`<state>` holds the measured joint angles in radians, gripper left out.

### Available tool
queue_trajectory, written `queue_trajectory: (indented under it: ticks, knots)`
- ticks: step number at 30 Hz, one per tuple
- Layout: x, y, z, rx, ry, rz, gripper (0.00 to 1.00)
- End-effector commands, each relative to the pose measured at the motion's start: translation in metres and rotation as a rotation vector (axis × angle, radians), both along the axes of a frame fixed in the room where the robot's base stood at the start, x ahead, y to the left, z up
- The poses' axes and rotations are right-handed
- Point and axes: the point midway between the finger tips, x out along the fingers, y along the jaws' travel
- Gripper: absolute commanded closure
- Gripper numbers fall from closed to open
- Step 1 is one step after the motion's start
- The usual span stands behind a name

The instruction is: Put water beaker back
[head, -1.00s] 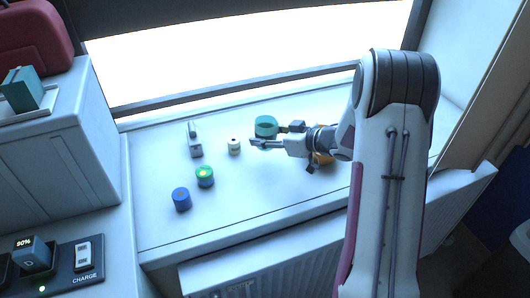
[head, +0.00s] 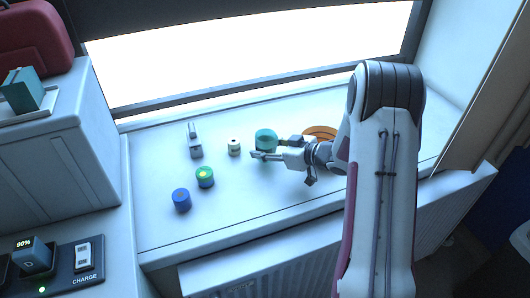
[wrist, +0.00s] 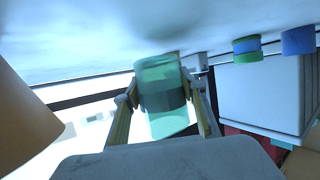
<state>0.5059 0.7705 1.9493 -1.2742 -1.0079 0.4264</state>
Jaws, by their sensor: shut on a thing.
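The water beaker, a translucent teal cylinder (head: 265,137), is over the window sill (head: 250,210), right of a small cream jar. My gripper (head: 262,152) reaches in from the right and is shut on the beaker. In the wrist view the beaker (wrist: 163,85) stands between my two fingers (wrist: 163,100), one on each side, with a darker band across its middle. The wrist picture is turned over, with the sill at the top. I cannot tell whether the beaker's base touches the sill.
A round orange thing (head: 320,132) lies behind my wrist at the right. The cream jar (head: 234,147), a grey device (head: 195,140), a green-and-blue cylinder (head: 205,177) and a blue cylinder (head: 181,200) stand to the left. The sill's front middle is clear.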

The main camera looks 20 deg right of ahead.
Motion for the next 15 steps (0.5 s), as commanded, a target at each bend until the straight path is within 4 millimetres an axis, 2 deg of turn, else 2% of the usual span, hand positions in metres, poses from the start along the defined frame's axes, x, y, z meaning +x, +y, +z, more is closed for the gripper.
queue_trajectory:
  ticks: [6, 15]
  knots:
    - [0.000, 0.000, -0.016, 0.000, 0.000, 0.000, 0.84]
    - [0.000, 0.000, -0.017, 0.000, 0.000, 0.000, 0.84]
